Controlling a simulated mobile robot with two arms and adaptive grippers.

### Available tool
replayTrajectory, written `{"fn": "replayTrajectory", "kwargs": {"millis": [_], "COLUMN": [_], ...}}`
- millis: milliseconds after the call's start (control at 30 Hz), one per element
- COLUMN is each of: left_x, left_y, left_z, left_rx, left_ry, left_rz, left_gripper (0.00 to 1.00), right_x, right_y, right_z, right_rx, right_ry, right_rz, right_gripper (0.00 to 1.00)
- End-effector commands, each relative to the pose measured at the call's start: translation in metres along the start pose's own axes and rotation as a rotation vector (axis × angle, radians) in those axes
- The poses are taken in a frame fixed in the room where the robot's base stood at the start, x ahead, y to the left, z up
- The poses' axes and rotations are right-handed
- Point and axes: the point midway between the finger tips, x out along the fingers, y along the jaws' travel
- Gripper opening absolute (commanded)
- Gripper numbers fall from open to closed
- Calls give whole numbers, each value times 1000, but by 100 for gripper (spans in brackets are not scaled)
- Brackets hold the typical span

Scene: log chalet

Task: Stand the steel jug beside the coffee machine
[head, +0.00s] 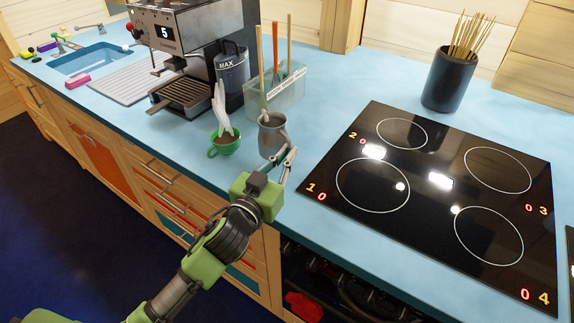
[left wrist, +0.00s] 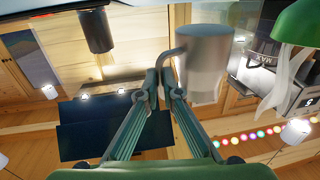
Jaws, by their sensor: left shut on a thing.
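The steel jug (head: 272,135) is upright in the head view, just right of a green cup. My left gripper (head: 288,160) is at its near right side. In the left wrist view, which appears upside down, the jug (left wrist: 204,62) is close up and my left gripper's fingers (left wrist: 163,88) are shut on its handle. Whether the jug's base touches the counter I cannot tell. The coffee machine (head: 172,32), silver and black with a "5" on its display, stands farther back to the left. My right gripper is not in view.
The green cup (head: 229,148) holds brown liquid, with a white wispy shape above it. A dark "MAX" container (head: 232,68) and a clear utensil holder (head: 284,92) stand behind the jug. A black hob (head: 432,180) lies right. Blue counter is bare between jug and hob.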

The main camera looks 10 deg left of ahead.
Motion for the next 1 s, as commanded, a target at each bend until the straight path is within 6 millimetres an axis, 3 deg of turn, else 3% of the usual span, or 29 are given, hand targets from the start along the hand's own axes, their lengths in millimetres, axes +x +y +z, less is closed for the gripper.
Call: {"fn": "replayTrajectory", "kwargs": {"millis": [267, 667, 733, 767, 1000], "left_x": [5, 4, 4, 4, 4], "left_y": [0, 0, 0, 0, 0], "left_z": [32, 38, 39, 39, 39], "left_rx": [1, 0, -1, -1, 0], "left_ry": [1, 3, -1, -1, -1], "left_rz": [1, 1, 1, 1, 1], "left_gripper": [0, 0, 19, 23, 23], "right_x": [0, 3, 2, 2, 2], "right_y": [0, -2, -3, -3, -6], "right_z": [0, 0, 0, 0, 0], "right_rx": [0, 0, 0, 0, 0], "right_ry": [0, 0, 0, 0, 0], "right_rz": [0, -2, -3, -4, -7], "right_gripper": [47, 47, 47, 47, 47]}}
